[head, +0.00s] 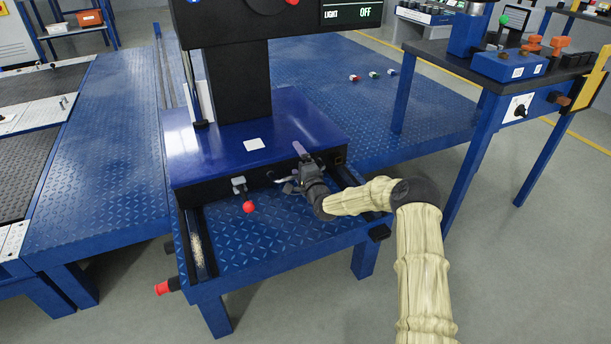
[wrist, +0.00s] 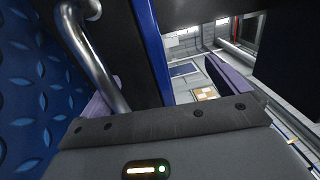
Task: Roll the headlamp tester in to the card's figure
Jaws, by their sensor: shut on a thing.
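The headlamp tester has a dark blue base (head: 310,125) and a black column (head: 238,85), and stands on a rail frame. Its display panel (head: 352,12) reads LIGHT OFF. A blank-looking white card (head: 254,144) lies on the base; no figure on it is readable. A lever with a red knob (head: 249,206) sticks out of the front. My gripper (head: 299,164) is at the tester's front face, right of the knob, shut on a metal bar handle. The bent handle (wrist: 92,55) shows in the wrist view beside the purple finger pad; the grip point is partly hidden.
A pale gritty patch (head: 197,250) lies in the left rail. A red-ended grip (head: 163,287) sticks out at the frame's left corner. A control bench (head: 440,55) stands to the right. Several small blocks (head: 354,77) lie on the blue deck behind. Floor at front right is clear.

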